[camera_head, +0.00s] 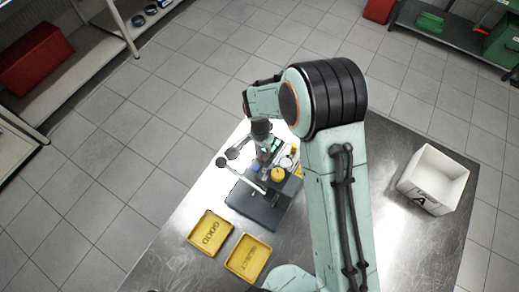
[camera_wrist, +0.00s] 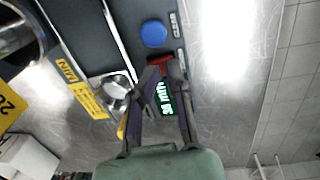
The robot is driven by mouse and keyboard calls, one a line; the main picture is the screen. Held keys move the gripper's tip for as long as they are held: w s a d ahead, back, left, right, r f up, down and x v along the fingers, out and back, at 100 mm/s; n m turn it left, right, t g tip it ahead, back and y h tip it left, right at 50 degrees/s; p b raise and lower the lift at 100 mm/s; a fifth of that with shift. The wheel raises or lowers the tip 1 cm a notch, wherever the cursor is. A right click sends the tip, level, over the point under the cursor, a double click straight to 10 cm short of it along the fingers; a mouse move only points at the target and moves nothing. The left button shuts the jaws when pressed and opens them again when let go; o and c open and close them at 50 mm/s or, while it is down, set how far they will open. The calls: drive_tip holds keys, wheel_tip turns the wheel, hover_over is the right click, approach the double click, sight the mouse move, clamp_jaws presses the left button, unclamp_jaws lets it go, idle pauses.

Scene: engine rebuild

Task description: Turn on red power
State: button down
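The red power control (camera_wrist: 159,61) is a small red part on the dark machine in the wrist view, just below a blue round button (camera_wrist: 154,33). My gripper (camera_wrist: 163,72) points at it, with its fingertips overlapping the red part's lower edge in the picture. I cannot tell whether they touch it. The fingers are apart with a narrow gap; a lit green display (camera_wrist: 166,98) shows between them. In the head view my gripper (camera_head: 267,154) is above the dark machine (camera_head: 260,208), and the red part cannot be made out there.
A yellow tray marked GOOD (camera_head: 210,233) and another yellow tray (camera_head: 248,258) lie in front of the machine. A white bin (camera_head: 433,180) stands at the right of the metal table. A yellow knob (camera_head: 278,174) and metal parts are close to my gripper.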

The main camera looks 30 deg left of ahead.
wheel_tip(320, 180, up, 12)
drive_tip(key=a, duration=0.1)
drive_tip(key=shift+a, duration=0.25)
drive_tip(key=w+d+r+m+t+y, duration=0.1)
drive_tip(key=w+d+r+m, duration=0.15)
drive_tip(key=d+r, duration=0.35)
drive_tip(key=w+d+r+m+t, duration=0.1)
drive_tip(key=w+d+r+t, duration=0.1)
drive_tip(key=w+d+r, duration=0.3)
drive_tip(key=s+d+r+m, duration=0.1)
drive_tip(key=s+d+r, duration=0.15)
drive_tip(key=d, duration=0.35)
drive_tip(key=s+d+r+m, duration=0.1)
drive_tip(key=s+d, duration=0.2)
drive_tip(key=d, duration=0.3)
drive_tip(key=s+d+f+n+g, duration=0.1)
drive_tip(key=s+d+f+n, duration=0.1)
drive_tip(key=s, duration=0.6)
drive_tip(key=s+d+f+n+g, duration=0.2)
drive_tip(key=s+f+n, duration=0.1)
drive_tip(key=s, duration=0.5)
drive_tip(key=shift+d+n+y, duration=0.15)
drive_tip(key=shift+n+y, duration=0.15)
drive_tip(key=shift+n, duration=0.55)
